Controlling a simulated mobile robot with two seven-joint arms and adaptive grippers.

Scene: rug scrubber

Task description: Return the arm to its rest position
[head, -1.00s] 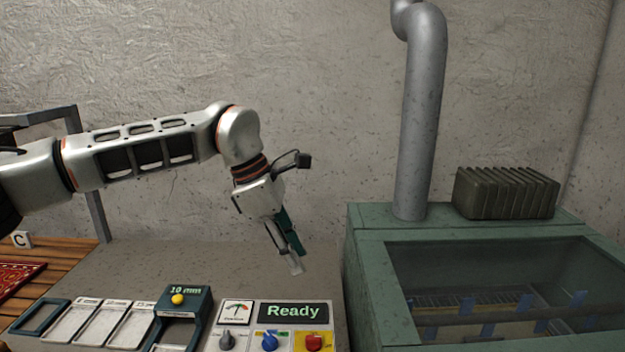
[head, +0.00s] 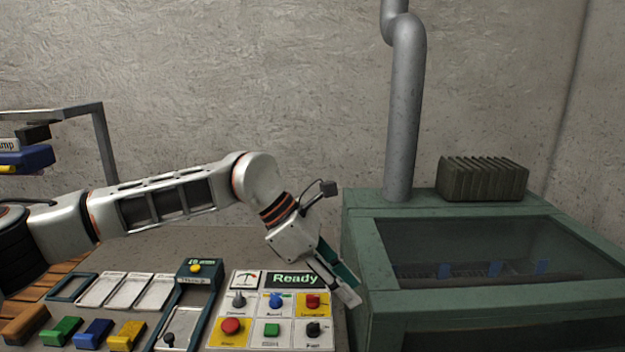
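My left arm comes in from the left of the head view and reaches over the control panel. Its gripper (head: 347,289) points down and to the right, beside the panel's right edge and close to the green machine's front left side. I see no object at its fingers, but their gap is too small to judge. The control panel (head: 215,337) has a display reading "Ready" (head: 295,279) with knobs and buttons below it. My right gripper is not in view.
The green glass-topped machine (head: 362,228) fills the right side, with a grey pipe (head: 404,120) and a ribbed box (head: 484,180) on it. Coloured blocks, such as a yellow one (head: 127,336), sit at lower left. A grey metal frame (head: 104,150) stands at left.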

